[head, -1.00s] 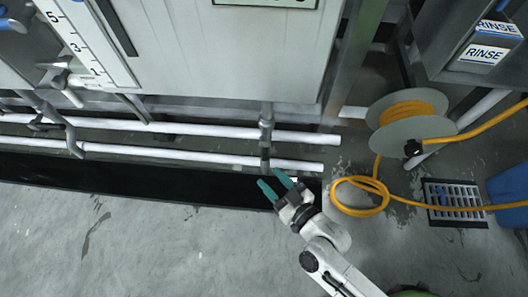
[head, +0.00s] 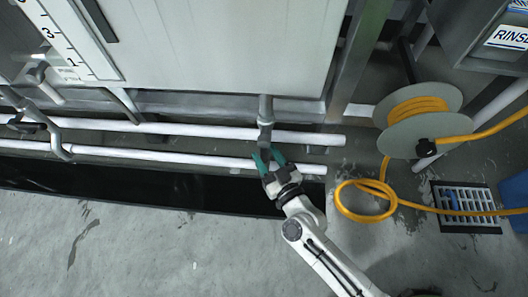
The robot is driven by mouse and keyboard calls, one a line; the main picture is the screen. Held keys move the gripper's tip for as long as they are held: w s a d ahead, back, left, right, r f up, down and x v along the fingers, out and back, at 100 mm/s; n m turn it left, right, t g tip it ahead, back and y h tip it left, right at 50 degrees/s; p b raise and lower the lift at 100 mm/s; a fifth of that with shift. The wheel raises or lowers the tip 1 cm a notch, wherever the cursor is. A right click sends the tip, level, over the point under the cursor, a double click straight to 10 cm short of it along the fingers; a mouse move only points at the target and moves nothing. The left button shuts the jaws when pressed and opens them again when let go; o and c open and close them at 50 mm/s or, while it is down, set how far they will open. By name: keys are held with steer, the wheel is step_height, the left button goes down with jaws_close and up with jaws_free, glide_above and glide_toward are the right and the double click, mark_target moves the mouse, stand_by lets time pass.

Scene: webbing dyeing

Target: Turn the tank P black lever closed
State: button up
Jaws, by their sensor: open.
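The pale tank (head: 220,45) fills the top of the head view; no letter on it is readable now. A grey vertical outlet with a valve (head: 265,115) comes down from its underside, in front of white horizontal pipes. The black lever cannot be clearly made out there; a dark part at the valve's lower end is mostly hidden by my fingers. My gripper (head: 267,160), with teal fingertips, is open right at that lower end. I cannot tell whether the fingers touch it or have it between them.
White pipes (head: 190,129) run left to right behind my gripper, above a dark floor trench (head: 120,185). A second outlet with a dark handle (head: 27,123) is at far left. A hose reel (head: 393,130), loose yellow hose (head: 362,212) and drain grate (head: 465,200) are at right.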

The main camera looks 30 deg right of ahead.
steer(key=shift+w, duration=0.85)
jaws_close()
